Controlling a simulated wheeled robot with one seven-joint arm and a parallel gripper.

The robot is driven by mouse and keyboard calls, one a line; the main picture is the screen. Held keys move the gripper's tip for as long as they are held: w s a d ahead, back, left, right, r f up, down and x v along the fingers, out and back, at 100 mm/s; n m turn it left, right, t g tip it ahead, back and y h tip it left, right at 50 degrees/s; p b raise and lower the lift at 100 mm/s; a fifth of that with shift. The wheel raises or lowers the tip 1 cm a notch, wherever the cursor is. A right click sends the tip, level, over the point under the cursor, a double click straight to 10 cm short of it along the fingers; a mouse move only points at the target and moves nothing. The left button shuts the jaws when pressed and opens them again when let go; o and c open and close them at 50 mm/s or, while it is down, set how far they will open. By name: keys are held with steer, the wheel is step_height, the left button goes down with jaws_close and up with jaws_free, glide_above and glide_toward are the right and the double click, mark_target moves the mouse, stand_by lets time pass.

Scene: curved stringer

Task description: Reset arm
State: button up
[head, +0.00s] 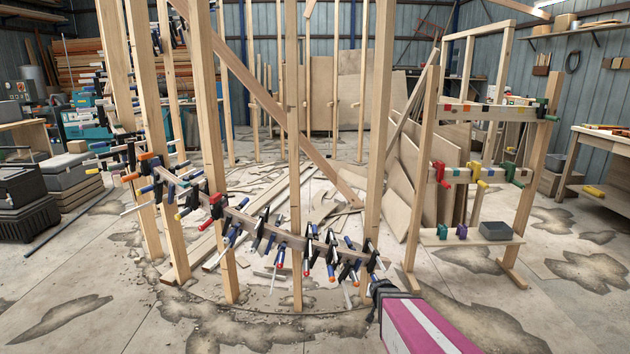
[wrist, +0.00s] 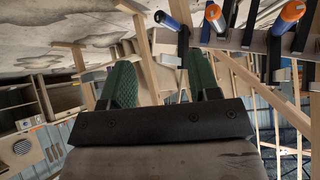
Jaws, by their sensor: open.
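My gripper (head: 378,288) shows at the end of my magenta arm at the lower right of the head view, close in the picture to the right end of the curved stringer (head: 265,229). In the wrist view my gripper (wrist: 162,78) has its two green fingers apart. I see nothing held between them. A wooden post (wrist: 147,60) appears in the gap between the fingers, seemingly beyond them; its distance is unclear. Many clamps with blue, orange, red and black parts line the stringer. Some of these clamps (wrist: 215,17) show at the top of the wrist view.
Tall wooden posts (head: 206,130) stand around the curve. A wooden rack (head: 428,170) with coloured clamps and a grey box (head: 496,230) stands at right. A workbench (head: 603,140) is at far right. Stacked cases (head: 22,200) stand at left. The stained front floor is mostly clear.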

steer(key=s+a+r+n+g, duration=0.2)
steer(key=s+a+r+g, duration=0.1)
steer(key=s, duration=0.5)
steer(key=s+a+r+n+g+y, duration=0.1)
steer(key=s+a+r+g, duration=0.2)
steer(key=s+r+g, duration=0.2)
steer(key=s+r, duration=0.2)
steer(key=s, duration=0.2)
steer(key=shift+s+n+g+y, duration=0.3)
steer(key=shift+n, duration=0.1)
steer(key=shift+a, duration=0.1)
